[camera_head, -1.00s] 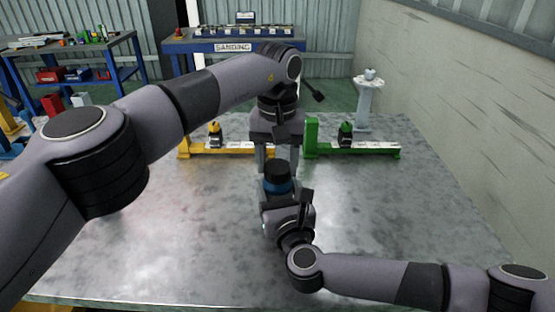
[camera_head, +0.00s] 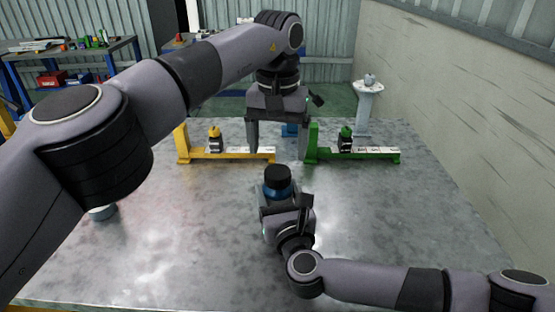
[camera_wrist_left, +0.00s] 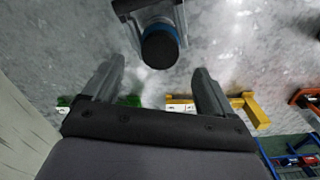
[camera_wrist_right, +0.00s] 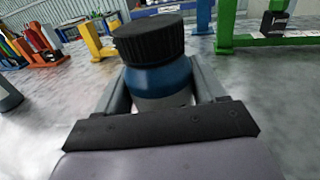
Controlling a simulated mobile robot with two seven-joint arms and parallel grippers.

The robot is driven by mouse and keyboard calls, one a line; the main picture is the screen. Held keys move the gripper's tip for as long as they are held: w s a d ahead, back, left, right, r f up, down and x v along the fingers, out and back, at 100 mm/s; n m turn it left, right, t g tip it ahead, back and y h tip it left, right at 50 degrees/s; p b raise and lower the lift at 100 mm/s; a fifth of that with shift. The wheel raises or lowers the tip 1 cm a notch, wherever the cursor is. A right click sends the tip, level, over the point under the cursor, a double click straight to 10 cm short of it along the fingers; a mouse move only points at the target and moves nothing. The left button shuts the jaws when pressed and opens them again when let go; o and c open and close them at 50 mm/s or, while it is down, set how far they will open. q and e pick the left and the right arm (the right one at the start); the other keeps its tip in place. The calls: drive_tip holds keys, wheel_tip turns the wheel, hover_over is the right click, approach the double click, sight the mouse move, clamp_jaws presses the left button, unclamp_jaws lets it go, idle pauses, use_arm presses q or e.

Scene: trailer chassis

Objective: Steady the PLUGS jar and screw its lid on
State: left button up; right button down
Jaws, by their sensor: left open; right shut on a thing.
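The blue jar (camera_head: 278,188) stands upright with a black ribbed lid (camera_head: 277,174) sitting level on its top; no label is readable. My right gripper (camera_wrist_right: 158,80) is shut on the jar's body, one finger on each side, and the lid is clear above the fingers. My left gripper (camera_head: 278,152) is open and empty, pointing down over the table, its fingers apart from the lid. In the left wrist view the lid (camera_wrist_left: 160,46) shows just beyond the gap between the open fingers. How tightly the lid sits cannot be told.
A white pedestal (camera_head: 367,105) is at back right. A pale round object (camera_head: 103,212) is partly hidden by my left arm. The table's right side is clear.

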use_arm(q)
drive_tip(key=shift+r, duration=1.15)
use_arm(e)
unclamp_jaws()
use_arm(q)
drive_tip(key=shift+f, duration=0.15)
use_arm(e)
drive_tip(key=shift+v, duration=3.6)
